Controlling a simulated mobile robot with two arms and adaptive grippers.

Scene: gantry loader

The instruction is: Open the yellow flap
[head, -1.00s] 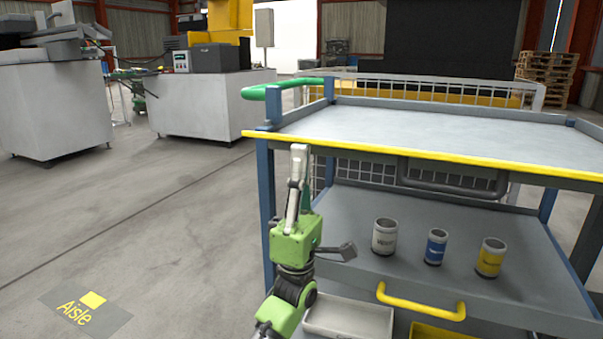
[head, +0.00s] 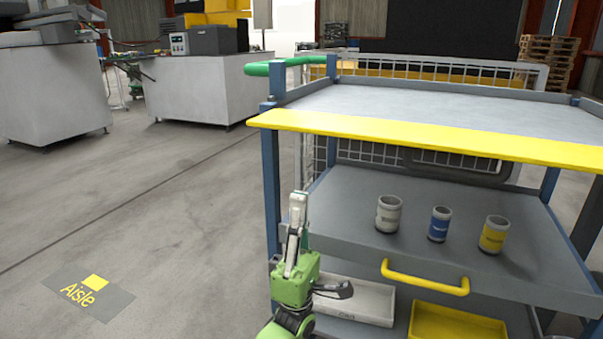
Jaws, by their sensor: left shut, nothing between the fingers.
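The yellow flap (head: 430,143) is a long strip along the front edge of the cart's top shelf. Its broad yellow face shows, from the left corner post to the right picture edge. My left gripper (head: 298,202) points upward in front of the cart's left side, below the flap in the picture. It is shut and empty, with a visible gap in the picture between its tip and the flap. My right gripper is not in view.
The cart's middle shelf (head: 350,205) holds a white can (head: 389,215), a blue can (head: 439,225) and a yellow can (head: 493,236). A yellow handle (head: 425,280) juts out below them. A white bin (head: 355,300) and yellow bin (head: 455,325) sit lower.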

